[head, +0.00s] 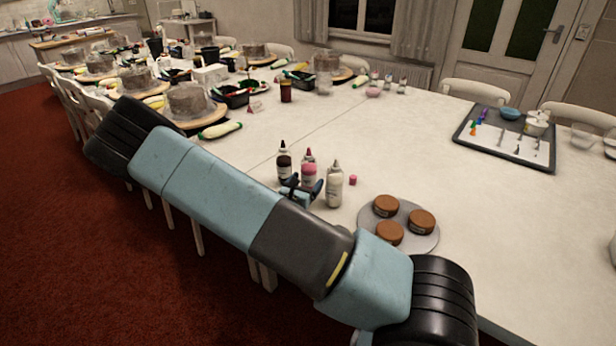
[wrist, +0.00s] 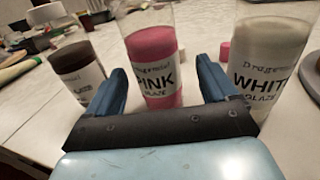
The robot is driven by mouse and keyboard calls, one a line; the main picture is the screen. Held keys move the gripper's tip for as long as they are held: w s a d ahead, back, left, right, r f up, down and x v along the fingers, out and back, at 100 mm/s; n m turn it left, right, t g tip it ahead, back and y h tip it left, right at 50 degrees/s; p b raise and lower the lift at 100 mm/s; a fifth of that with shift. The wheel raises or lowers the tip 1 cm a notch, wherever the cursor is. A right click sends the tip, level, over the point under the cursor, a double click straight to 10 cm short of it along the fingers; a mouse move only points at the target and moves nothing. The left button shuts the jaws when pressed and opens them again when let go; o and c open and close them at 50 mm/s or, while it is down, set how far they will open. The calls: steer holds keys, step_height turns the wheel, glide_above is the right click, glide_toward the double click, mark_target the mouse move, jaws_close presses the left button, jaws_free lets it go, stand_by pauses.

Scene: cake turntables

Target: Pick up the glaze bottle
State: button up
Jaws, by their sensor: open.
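Three glaze bottles stand upright in a row on the white table. The pink glaze bottle (head: 308,168) is in the middle, and its label reads "PINK" in the wrist view (wrist: 155,62). A dark brown bottle (head: 283,162) stands left of it, also in the wrist view (wrist: 77,70). A white bottle (head: 334,187) stands to the right, labelled "WHIT..." in the wrist view (wrist: 268,60). My gripper (head: 304,186) is open and level with the bottles. In the wrist view its fingers (wrist: 160,80) spread either side of the pink bottle, which shows between them; contact cannot be told.
A small pink piece (head: 353,180) lies right of the bottles. A grey round board (head: 412,240) with three brown discs is nearer right. A dark tray (head: 505,140) is at the far right. Cake turntables and tools crowd the far left; the table's middle is clear.

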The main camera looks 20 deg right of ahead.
mark_target(308, 152)
steer(key=shift+x, duration=2.6)
steer(key=shift+w+a+r, duration=0.1)
steer(key=shift+r, duration=0.1)
steer(key=shift+c, duration=0.5)
steer(key=c, duration=0.6)
steer(key=shift+r, duration=0.1)
step_height(308, 152, up, 9)
steer(key=shift+f, duration=0.1)
steer(key=shift+o, duration=0.3)
steer(key=shift+r, duration=0.5)
steer(key=shift+c, duration=0.5)
